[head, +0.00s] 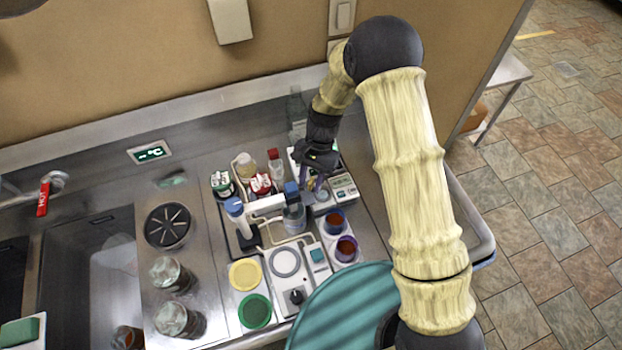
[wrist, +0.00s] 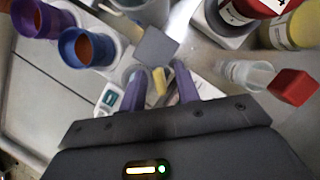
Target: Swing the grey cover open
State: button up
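My gripper (head: 314,182) reaches down at the back right of the bench setup, beside the white balance (head: 343,189). In the wrist view its two purple fingers (wrist: 158,84) stand apart. A small yellow piece (wrist: 160,80) shows between them, and I cannot tell whether it touches either finger. A flat grey square (wrist: 157,46) lies just beyond the fingertips in the wrist view. I cannot tell for sure whether it is the grey cover. In the head view my gripper and arm hide part of this area.
Two cups, one blue (head: 335,221) and one purple (head: 346,248), stand in front of the balance. A red-capped bottle (head: 275,163) and a blue-topped probe (head: 237,211) stand to the left. A teal round surface (head: 345,310) is in front. The sink (head: 85,270) is at the left.

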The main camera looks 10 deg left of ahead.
jog(key=b+v, duration=0.3)
jog(key=v, duration=1.4)
jog(key=shift+w+b, duration=0.15)
jog(key=shift+b, duration=0.2)
jog(key=shift+d+r, duration=0.1)
jog(key=shift+d, duration=0.1)
jog(key=s+d+n+t, duration=0.1)
jog(key=s+d, duration=0.3)
jog(key=d, duration=0.4)
jog(key=s+d+n+t, duration=0.1)
jog(key=s+d+t, duration=0.2)
jog(key=s+d, duration=0.2)
jog(key=s+d+t+h, duration=0.1)
jog(key=s+d, duration=0.3)
jog(key=d, duration=0.7)
jog(key=shift+s+f+n+t, duration=0.2)
jog(key=shift+s+n+t, duration=0.2)
jog(key=shift+t, duration=0.5)
jog(key=shift+w+a, duration=0.1)
